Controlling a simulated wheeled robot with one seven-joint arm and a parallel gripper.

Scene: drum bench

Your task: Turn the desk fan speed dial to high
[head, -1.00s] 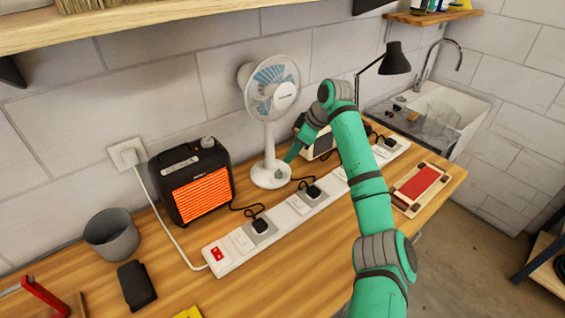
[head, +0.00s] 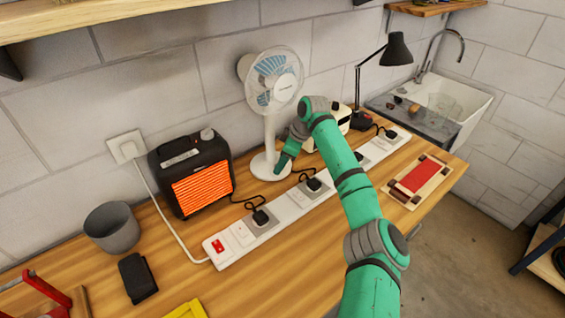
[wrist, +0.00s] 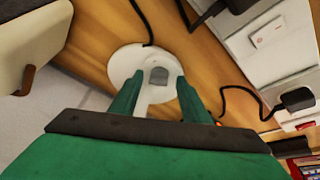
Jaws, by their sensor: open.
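The white desk fan (head: 270,130) stands at the back of the bench against the wall, with a blue-bladed head and a round base. In the wrist view its base (wrist: 122,65) is a white disc with a grey speed dial (wrist: 158,76) on it. My gripper (wrist: 160,80) is open, its two green fingers pointing down at the base, one on each side of the dial as seen from the wrist. I cannot tell whether they touch it. In the head view my gripper (head: 281,166) is over the base's right side and the dial is hidden.
A long white power strip (head: 275,222) with plugs runs in front of the fan. A glowing heater (head: 200,185) stands to the left. A cream appliance (head: 335,122) and a black lamp (head: 396,50) stand to the right. A grey cup (head: 112,229) is further left.

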